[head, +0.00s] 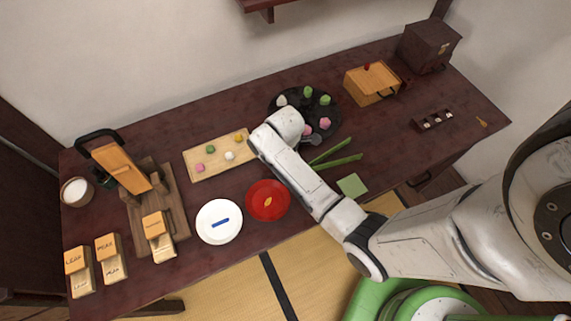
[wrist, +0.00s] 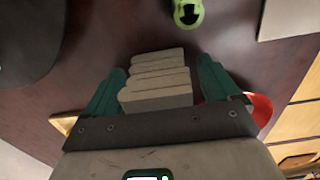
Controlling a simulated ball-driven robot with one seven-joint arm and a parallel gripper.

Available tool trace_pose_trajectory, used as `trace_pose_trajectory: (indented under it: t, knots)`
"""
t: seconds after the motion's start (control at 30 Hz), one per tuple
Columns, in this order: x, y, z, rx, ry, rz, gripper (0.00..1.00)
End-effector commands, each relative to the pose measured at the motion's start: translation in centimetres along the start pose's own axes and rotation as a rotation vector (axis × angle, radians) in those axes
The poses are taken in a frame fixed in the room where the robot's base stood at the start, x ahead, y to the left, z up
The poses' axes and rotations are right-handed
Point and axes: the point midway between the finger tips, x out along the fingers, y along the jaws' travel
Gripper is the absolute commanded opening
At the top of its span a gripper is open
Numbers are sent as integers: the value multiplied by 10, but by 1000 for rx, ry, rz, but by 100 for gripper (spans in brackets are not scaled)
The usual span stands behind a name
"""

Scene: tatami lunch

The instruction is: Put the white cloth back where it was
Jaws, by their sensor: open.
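In the wrist view a folded whitish cloth (wrist: 155,80) lies in layers on the dark table between my gripper's (wrist: 158,92) two teal fingers. The fingers stand apart on either side of it. I cannot tell whether they touch it. Its near end is hidden by the gripper body. In the head view my wrist hangs over the middle of the table, and my arm hides the fingers and the cloth.
A red plate (head: 268,201) and white plate (head: 219,221) stand at the front. A wooden board (head: 193,158) with small sweets is left of my wrist, a round black tray (head: 333,107) behind right. Green sticks (head: 341,162) and a green square (head: 352,185) lie right.

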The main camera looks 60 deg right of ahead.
Motion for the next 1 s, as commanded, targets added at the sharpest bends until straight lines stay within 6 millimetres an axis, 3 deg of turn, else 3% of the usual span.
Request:
trace_pose_trajectory:
  t: [0.27, 0.8, 1.0]
  knots:
    - [-6, 0, 0, 0, 1, 2, 89]
    - [-103, 1, 0, 0, 1, 4, 89]
    - [-120, 0, 0, 3, 1, 1, 89]
